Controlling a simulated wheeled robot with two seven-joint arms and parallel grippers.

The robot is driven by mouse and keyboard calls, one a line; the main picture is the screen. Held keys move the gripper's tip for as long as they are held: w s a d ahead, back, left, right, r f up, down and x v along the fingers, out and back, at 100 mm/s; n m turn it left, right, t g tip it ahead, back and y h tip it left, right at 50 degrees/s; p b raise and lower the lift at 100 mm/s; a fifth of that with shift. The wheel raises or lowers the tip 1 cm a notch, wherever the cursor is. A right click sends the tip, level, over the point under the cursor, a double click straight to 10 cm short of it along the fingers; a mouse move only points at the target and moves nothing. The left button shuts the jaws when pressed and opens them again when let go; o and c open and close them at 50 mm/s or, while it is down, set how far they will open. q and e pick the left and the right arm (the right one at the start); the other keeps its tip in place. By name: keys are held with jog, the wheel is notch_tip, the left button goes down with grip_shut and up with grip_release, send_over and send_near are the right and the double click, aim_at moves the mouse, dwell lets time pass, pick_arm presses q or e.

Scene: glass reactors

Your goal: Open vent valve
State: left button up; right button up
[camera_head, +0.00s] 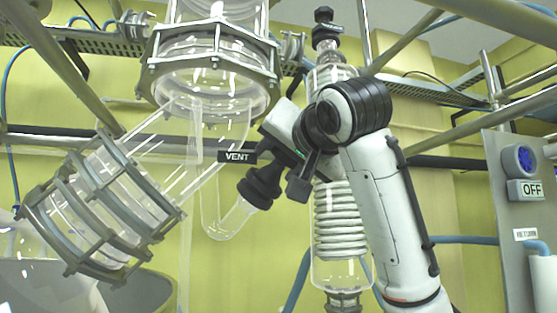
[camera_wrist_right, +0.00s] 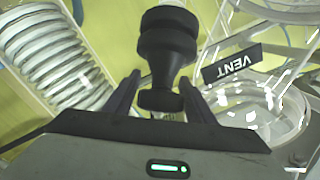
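The vent valve (camera_head: 262,186) is a black ribbed knob on an angled glass stub, just below a black VENT label (camera_head: 237,156). The valve (camera_wrist_right: 167,38) and the label (camera_wrist_right: 232,64) also show in the right wrist view. My right gripper (camera_head: 286,168) is at the upper right of the valve. In the wrist view, the two dark fingers of this gripper (camera_wrist_right: 160,78) stand on either side of the valve's near end cap. They look close to or against the cap, but contact is not clear. My left gripper is not in view.
A large flanged glass vessel (camera_head: 214,68) hangs just left of the valve, with a tilted glass section (camera_head: 100,210) below it. A coiled glass condenser (camera_head: 338,215) stands behind my right arm. Metal bars cross the upper area. A control panel reading OFF (camera_head: 524,190) is at right.

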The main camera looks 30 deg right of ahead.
jog(key=c, duration=0.8)
